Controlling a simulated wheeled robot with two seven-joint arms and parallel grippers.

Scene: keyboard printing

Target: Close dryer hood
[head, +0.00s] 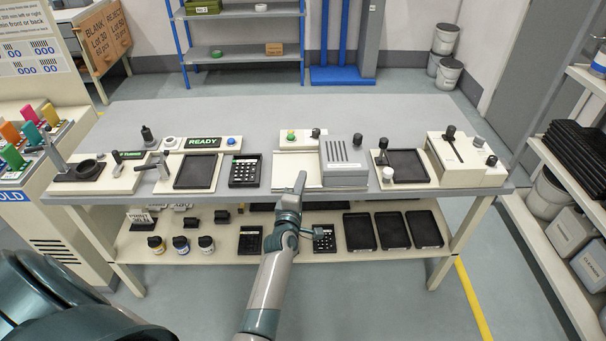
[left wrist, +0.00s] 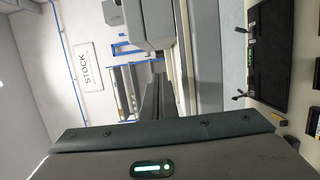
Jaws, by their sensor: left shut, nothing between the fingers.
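The dryer hood (head: 343,152) is a grey box with vent slots on its top and a dark knob (head: 357,139) at its back. It sits on the right part of the cream dryer base (head: 290,170), and the left part of the base lies uncovered. My left gripper (head: 300,181) is shut and empty, at the front of the base, just left of the hood's lower left corner. I cannot tell whether it touches the hood. In the left wrist view a grey box, likely the hood (left wrist: 162,18), is beside the dark fingers (left wrist: 158,98). My right gripper is not in view.
A lit READY sign (head: 203,142), a keypad (head: 245,171) and a dark-topped tray (head: 195,171) stand left of the dryer. Another dark tray (head: 407,165) and a cream machine (head: 465,158) stand to the right. The table's back strip (head: 280,108) is clear.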

